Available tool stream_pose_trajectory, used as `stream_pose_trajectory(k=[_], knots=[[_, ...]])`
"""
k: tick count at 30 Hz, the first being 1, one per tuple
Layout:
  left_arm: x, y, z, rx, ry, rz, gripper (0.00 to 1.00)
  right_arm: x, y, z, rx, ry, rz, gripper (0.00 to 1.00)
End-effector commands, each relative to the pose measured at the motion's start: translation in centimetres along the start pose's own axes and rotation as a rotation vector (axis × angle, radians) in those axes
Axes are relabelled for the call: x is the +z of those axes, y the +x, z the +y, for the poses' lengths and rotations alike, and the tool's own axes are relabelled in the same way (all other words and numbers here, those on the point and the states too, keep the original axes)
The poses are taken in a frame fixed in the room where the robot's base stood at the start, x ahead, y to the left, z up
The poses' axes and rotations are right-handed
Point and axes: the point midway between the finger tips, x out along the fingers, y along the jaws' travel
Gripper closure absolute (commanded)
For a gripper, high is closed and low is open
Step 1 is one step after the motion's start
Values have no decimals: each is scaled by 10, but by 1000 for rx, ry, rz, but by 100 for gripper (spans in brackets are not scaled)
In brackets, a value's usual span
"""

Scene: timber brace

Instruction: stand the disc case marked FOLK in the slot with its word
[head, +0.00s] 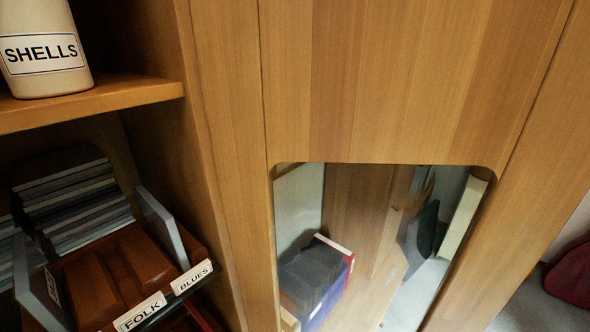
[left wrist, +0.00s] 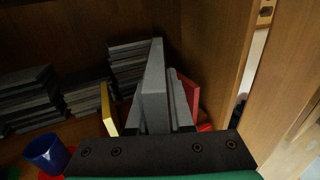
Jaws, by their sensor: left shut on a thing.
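In the left wrist view my left gripper (left wrist: 158,128) is shut on a grey slab-like disc case (left wrist: 154,95), which stands up from the jaws. No word on it can be read from here, so I cannot tell whether it is marked FOLK. In the head view a brown slotted rack (head: 118,262) with grey end plates sits on the lower shelf. Its front carries a FOLK label (head: 140,312), left of a BLUES label (head: 192,277). Another label at its left end is unreadable. My left gripper is outside the head view, and my right gripper shows in neither view.
Stacked cases (head: 75,205) lie behind the rack. A SHELLS jar (head: 45,50) stands on the shelf above (head: 100,103). A wooden upright (head: 215,150) bounds the right side. The wrist view shows a yellow piece (left wrist: 109,108), a red piece (left wrist: 190,93) and a blue cup (left wrist: 47,152).

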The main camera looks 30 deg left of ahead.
Motion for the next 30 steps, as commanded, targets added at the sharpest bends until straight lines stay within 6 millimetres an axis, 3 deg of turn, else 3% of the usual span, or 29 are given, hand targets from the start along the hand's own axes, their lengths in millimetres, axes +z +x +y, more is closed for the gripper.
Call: stream_pose_trajectory(k=[1,6,9,12,25,30], knots=[[-6,-3,-8,-93,15,4,100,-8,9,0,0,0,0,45],[-41,-24,-52,-410,4,5,100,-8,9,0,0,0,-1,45],[-42,-37,-80,-543,-2,1,100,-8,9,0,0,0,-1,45],[-40,-46,-93,-615,-2,-1,100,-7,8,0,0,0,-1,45],[-35,-45,-96,-617,-2,-4,100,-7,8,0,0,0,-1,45],[-6,-21,-84,-460,-13,-6,100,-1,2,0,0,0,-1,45]])
